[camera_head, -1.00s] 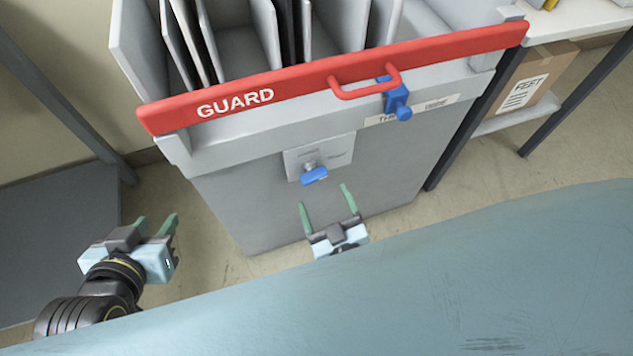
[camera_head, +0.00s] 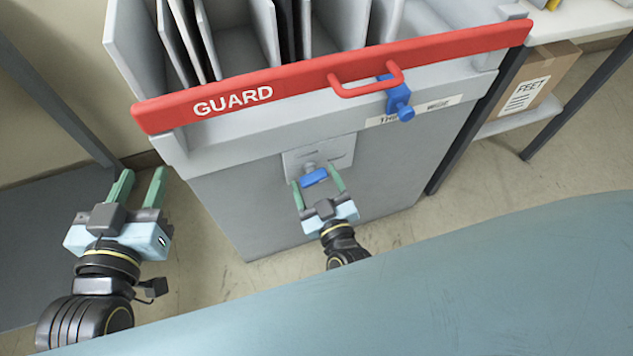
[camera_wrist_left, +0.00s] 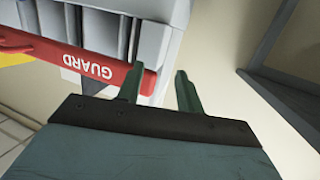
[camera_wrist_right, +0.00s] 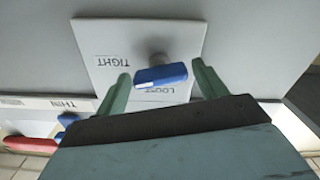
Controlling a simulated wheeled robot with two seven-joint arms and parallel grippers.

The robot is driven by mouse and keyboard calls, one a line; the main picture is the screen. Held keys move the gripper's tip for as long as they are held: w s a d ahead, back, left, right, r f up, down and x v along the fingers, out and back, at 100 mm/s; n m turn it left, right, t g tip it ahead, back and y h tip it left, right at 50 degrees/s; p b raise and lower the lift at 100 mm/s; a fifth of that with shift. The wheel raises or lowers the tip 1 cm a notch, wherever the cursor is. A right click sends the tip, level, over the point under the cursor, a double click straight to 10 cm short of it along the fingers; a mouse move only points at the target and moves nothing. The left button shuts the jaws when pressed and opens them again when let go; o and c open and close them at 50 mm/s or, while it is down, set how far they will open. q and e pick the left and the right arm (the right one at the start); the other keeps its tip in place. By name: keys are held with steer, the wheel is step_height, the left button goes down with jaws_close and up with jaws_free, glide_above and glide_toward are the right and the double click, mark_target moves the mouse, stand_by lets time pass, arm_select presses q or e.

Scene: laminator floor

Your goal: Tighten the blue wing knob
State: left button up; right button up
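The blue wing knob (camera_head: 314,177) sits on a short grey stem on a light plate (camera_head: 335,150) on the machine's front. In the right wrist view the knob (camera_wrist_right: 160,76) lies roughly crosswise, and the plate (camera_wrist_right: 108,40) carries the words TIGHT and LOOSE. My right gripper (camera_head: 316,175) is open, with its green fingers on either side of the knob. In the right wrist view a gap shows between each finger and the knob. My left gripper (camera_head: 140,178) is open and empty, left of the machine; it also shows in the left wrist view (camera_wrist_left: 158,75).
A red GUARD bar (camera_head: 240,97) with a handle runs across the machine's top front. A blue clamp-like part (camera_head: 398,100) hangs beside the handle. Upright panels stand in slots behind the bar. A shelf with a cardboard box (camera_head: 525,90) is at right.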

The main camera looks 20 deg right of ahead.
steer(key=c, duration=0.7)
steer(key=shift+m+p, duration=0.7)
steer(key=shift+m, duration=0.9)
arm_select(q)
steer(key=f+g, duration=0.1)
steer(key=s+a+f+g, duration=0.1)
steer(key=f, duration=0.1)
steer(key=s+f+g+y, duration=0.1)
steer(key=f+g, duration=0.1)
steer(key=shift+s+a+f, duration=0.1)
steer(key=shift+a, duration=0.3)
arm_select(e)
steer(key=o, duration=1)
steer(key=shift+c, duration=0.2)
steer(key=shift+s, duration=0.15)
steer(key=s+p, duration=0.1)
steer(key=s, duration=0.4)
steer(key=shift+d+p, duration=0.1)
steer(key=shift+p, duration=0.25)
arm_select(q)
steer(key=s+a+f+g+y+p, duration=0.1)
steer(key=s+a+f+g, duration=0.4)
steer(key=s, duration=0.6)
steer(key=shift+f+n+g+y+p, duration=0.4)
steer(key=shift+f+g+y, duration=0.5)
steer(key=shift+f+g, duration=0.65)
arm_select(e)
glide_toward(316, 183)
steer(key=shift+s+d, duration=0.1)
steer(key=shift+s, duration=1.8)
